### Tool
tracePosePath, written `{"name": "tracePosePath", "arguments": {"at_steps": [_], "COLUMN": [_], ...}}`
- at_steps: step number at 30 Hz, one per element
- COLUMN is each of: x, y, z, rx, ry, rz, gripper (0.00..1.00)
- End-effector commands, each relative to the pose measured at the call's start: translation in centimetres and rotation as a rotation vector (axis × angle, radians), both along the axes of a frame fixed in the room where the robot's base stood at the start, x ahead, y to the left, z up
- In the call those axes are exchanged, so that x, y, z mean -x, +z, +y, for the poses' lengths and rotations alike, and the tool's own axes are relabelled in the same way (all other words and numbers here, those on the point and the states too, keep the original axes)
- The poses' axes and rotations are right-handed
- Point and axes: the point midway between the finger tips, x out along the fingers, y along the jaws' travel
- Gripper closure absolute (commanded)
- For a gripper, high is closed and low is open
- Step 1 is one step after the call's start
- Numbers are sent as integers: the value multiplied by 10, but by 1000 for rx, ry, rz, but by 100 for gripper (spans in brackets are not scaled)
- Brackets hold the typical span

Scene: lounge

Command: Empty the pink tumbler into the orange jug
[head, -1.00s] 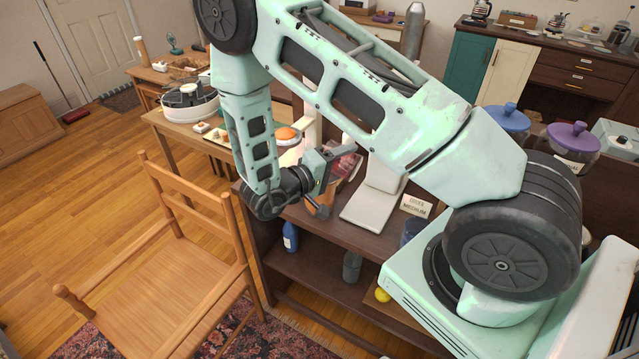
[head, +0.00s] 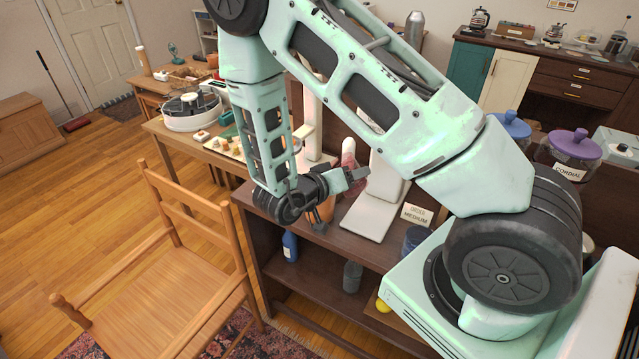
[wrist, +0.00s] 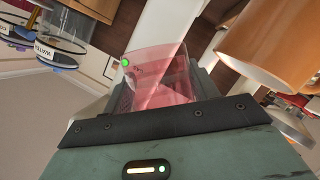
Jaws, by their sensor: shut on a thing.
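My gripper (head: 357,173) is shut on the pink tumbler (wrist: 155,82), which is see-through and sits between the fingers in the wrist view. The orange jug (head: 326,208) stands on the dark shelf top, just below and left of the fingertips and partly hidden by my wrist. In the wrist view the jug (wrist: 272,45) is at the upper right, apart from the tumbler.
A white stand (head: 366,217) is right of the jug, with an order card (head: 416,215) beside it. Lidded jars (head: 573,150) stand farther right. A wooden chair (head: 170,270) is at the front left. A blue bottle (head: 290,246) is on the lower shelf.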

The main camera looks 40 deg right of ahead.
Motion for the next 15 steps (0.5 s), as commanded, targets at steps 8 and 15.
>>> {"name": "tracePosePath", "arguments": {"at_steps": [8,15], "x": [13,23], "y": [-27,-49], "z": [-5,-9], "rx": [-69,-120], "ry": [0,0], "rz": [-193,-334], "gripper": [71,71]}}
